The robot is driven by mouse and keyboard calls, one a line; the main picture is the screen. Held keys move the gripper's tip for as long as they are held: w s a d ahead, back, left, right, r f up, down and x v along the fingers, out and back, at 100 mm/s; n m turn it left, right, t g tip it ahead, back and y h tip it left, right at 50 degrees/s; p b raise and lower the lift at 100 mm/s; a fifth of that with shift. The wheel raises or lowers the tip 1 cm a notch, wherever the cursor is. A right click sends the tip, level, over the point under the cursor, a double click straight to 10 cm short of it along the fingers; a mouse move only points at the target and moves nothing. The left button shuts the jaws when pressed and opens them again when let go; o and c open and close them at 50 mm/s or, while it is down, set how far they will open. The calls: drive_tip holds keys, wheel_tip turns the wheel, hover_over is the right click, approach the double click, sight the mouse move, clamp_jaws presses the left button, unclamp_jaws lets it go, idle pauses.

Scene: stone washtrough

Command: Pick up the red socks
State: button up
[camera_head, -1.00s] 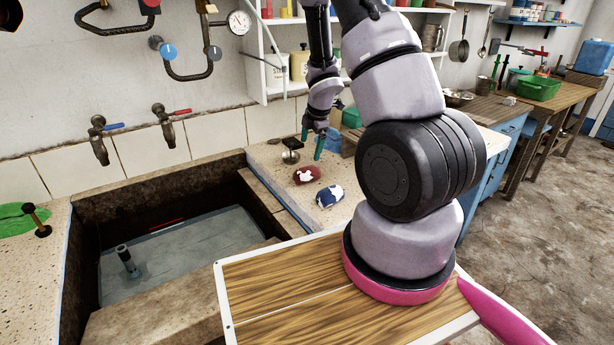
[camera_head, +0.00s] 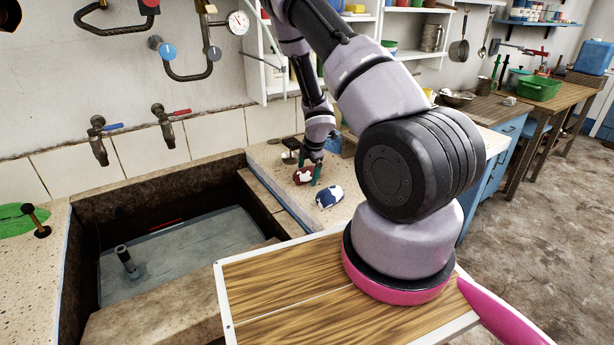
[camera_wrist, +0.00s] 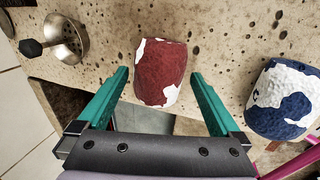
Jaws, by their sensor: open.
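The red socks (camera_head: 302,176) are a rolled red and white bundle on the speckled stone ledge to the right of the basin. In the wrist view the red bundle (camera_wrist: 161,72) lies ahead of and between the two green fingers. My gripper (camera_head: 311,172) is open and low over the ledge at the bundle. The fingers show apart on either side in the wrist view (camera_wrist: 161,92). I cannot tell whether a finger touches the bundle. A finger partly covers it in the head view.
A blue and white bundle (camera_head: 330,196) lies close to the right; it also shows in the wrist view (camera_wrist: 284,100). A metal strainer (camera_wrist: 66,40) is at the left. The stone basin (camera_head: 180,255) with water lies left of the ledge. Shelves (camera_head: 268,75) stand behind.

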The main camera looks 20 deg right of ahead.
drive_tip(key=c, duration=1.4)
drive_tip(key=shift+r, duration=0.1)
